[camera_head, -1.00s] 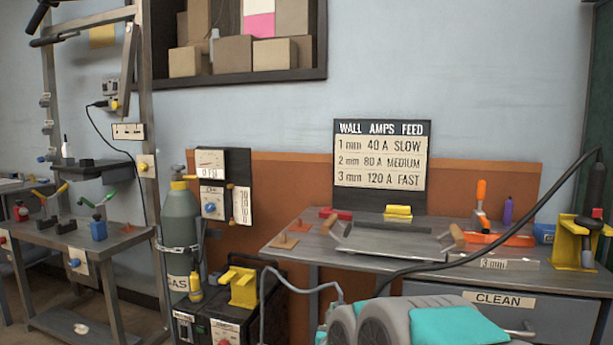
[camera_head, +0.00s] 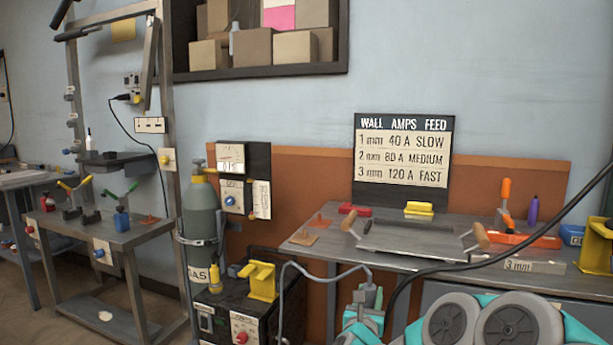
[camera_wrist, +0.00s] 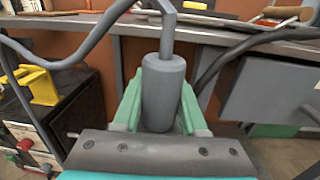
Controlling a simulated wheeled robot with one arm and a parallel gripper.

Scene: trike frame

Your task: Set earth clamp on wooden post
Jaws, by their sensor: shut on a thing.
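My gripper (camera_head: 364,318) is low at the bottom middle of the head view, in front of the bench. In the wrist view my gripper (camera_wrist: 160,112) has its green fingers shut on either side of a grey cylinder, which looks like the earth clamp's body (camera_wrist: 164,85). A grey cable runs from its top. Its jaw does not show. I cannot tell which, if any, is the wooden post.
The right bench (camera_head: 400,262) carries a metal tray (camera_head: 415,238) with wooden handles. A black welding machine (camera_head: 240,308) with a yellow bracket (camera_head: 262,281) on top stands left of my gripper, beside a gas bottle (camera_head: 201,225). A dark thick cable (camera_head: 480,262) crosses the right side.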

